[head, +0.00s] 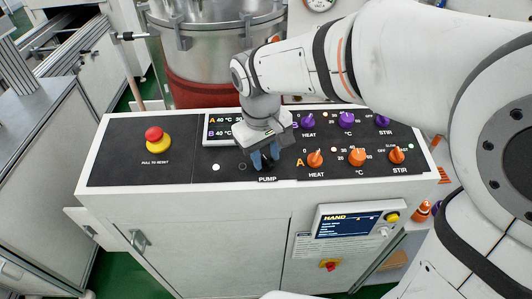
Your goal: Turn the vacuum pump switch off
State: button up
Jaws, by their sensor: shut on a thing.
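The black control panel (223,176) lies on top of a white cabinet in the head view. My gripper (265,160) points down at the panel just above the printed "PUMP" label (268,180). Its blue-grey fingers are shut on the pump switch, which they hide, so I cannot tell its position. A white indicator (216,167) and a dark round indicator (242,167) sit to the left of my fingers.
Orange knobs (315,159) and purple knobs (346,119) stand close to the right of my gripper. A red emergency stop button (154,134) is at the left. A display (221,130) is behind my gripper, and a steel vessel (205,45) stands behind the panel.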

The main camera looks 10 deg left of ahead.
aim_at(264, 165)
jog(key=o, duration=1)
jog(key=shift+c, duration=0.2)
notch_tip(264, 165, up, 8)
jog(key=shift+s+a+b, duration=0.2)
jog(key=shift+a+b, duration=0.05)
jog(key=shift+b, duration=0.05)
jog(key=shift+f, duration=0.1)
jog(key=s+d+f+m+t, duration=0.1)
jog(key=s+d+f+m, duration=0.1)
jog(key=d, duration=0.6)
jog(key=s+d+f+m, duration=0.2)
jog(key=s+d+m, duration=0.1)
jog(key=d, duration=0.5)
jog(key=s+d+f+m+t, duration=0.1)
jog(key=s+d+f+m, duration=0.1)
jog(key=d, duration=0.6)
jog(key=shift+s+f+m+t+y, duration=0.35)
jog(key=shift+f+m+y, duration=0.1)
jog(key=shift+m, duration=0.35)
